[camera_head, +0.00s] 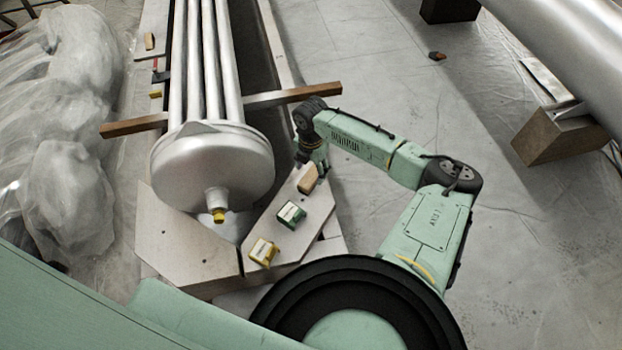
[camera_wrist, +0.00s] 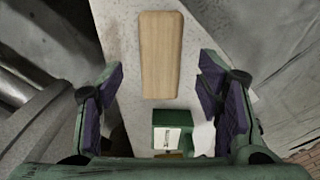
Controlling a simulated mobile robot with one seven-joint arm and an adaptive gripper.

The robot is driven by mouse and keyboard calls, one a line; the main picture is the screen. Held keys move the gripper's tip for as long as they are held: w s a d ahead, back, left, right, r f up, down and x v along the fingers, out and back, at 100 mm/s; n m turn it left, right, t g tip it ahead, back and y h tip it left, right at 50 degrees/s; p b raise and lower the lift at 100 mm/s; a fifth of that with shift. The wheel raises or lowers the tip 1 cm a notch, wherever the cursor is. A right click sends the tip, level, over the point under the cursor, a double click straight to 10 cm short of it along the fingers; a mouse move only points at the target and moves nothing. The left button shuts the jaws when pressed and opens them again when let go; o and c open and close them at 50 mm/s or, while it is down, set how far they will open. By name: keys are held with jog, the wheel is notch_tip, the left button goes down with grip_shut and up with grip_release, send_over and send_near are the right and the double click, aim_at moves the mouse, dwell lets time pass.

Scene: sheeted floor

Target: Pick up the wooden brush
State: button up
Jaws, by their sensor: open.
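The wooden brush (camera_head: 308,179) lies on the right-hand pale board, near its far end. In the wrist view the brush (camera_wrist: 161,55) is a plain tan wooden block with rounded corners, lying lengthwise ahead of my gripper and centred between the lines of its fingers. Its underside is hidden. My gripper (camera_wrist: 160,100) is open and empty, with a dark padded finger on each side. In the head view my gripper (camera_head: 318,165) is above the board's far end, close to the brush; whether they touch cannot be told there.
A green box (camera_head: 291,214) with a white label sits on the board (camera_head: 268,231) near the brush; it also shows in the wrist view (camera_wrist: 172,132). A yellow-and-white box (camera_head: 263,252) stands nearer me. A metal tube bundle (camera_head: 213,165) is close on the left.

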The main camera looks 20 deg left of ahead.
aim_at(311, 176)
notch_tip(311, 176, down, 4)
jog(key=shift+f, duration=0.1)
jog(key=shift+c, duration=0.4)
jog(key=c, duration=1.2)
